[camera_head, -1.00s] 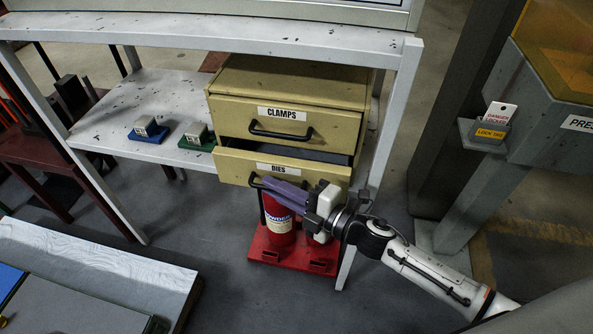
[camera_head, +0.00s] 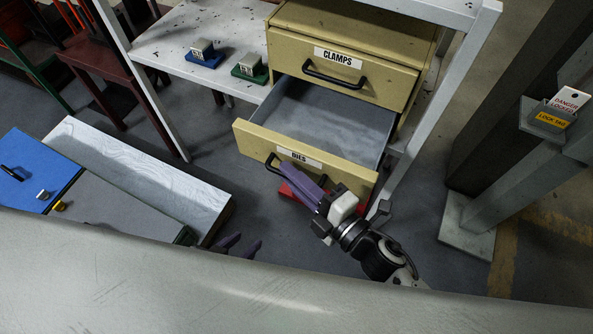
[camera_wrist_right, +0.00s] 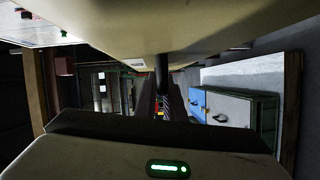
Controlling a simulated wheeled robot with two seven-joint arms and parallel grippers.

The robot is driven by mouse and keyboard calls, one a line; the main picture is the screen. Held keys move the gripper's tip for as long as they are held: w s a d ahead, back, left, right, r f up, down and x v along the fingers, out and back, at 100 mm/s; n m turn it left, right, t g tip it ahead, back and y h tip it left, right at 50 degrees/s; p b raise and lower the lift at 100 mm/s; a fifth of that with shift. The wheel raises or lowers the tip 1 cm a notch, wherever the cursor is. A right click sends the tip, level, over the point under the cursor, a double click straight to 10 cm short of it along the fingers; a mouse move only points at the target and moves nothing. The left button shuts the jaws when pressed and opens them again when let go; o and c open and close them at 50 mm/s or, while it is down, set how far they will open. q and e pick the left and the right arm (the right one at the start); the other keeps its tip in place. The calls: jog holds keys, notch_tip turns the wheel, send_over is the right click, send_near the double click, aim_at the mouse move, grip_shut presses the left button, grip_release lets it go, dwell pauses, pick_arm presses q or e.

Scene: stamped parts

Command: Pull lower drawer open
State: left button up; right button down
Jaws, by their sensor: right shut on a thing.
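The tan drawer cabinet (camera_head: 305,28) stands on the white bench's shelf. Its lower drawer, labelled DIES (camera_head: 330,170), is pulled well out and its grey inside looks empty. The upper drawer, labelled CLAMPS (camera_head: 345,72), is closed. My right gripper (camera_head: 284,170) is shut on the lower drawer's black handle (camera_head: 271,163). The right wrist view shows the handle (camera_wrist_right: 162,68) between the drawer front and the fingers. My left gripper (camera_head: 241,245) shows only two dark purple fingertips, held apart and empty, at the lower left; the rest is hidden behind a large grey surface.
Two small blocks on blue (camera_head: 203,58) and green (camera_head: 250,71) bases sit on the shelf left of the cabinet. A red base (camera_head: 293,196) lies under the drawer. A bench leg (camera_head: 425,130) stands close on the right. A white-topped box (camera_head: 140,175) is at left.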

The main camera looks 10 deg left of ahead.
jog(key=c, duration=1.8)
grip_release()
jog(key=shift+c, duration=0.2)
jog(key=v, duration=1)
jog(key=shift+d+b, duration=0.15)
jog(key=shift+b, duration=0.15)
jog(key=shift+s, duration=0.15)
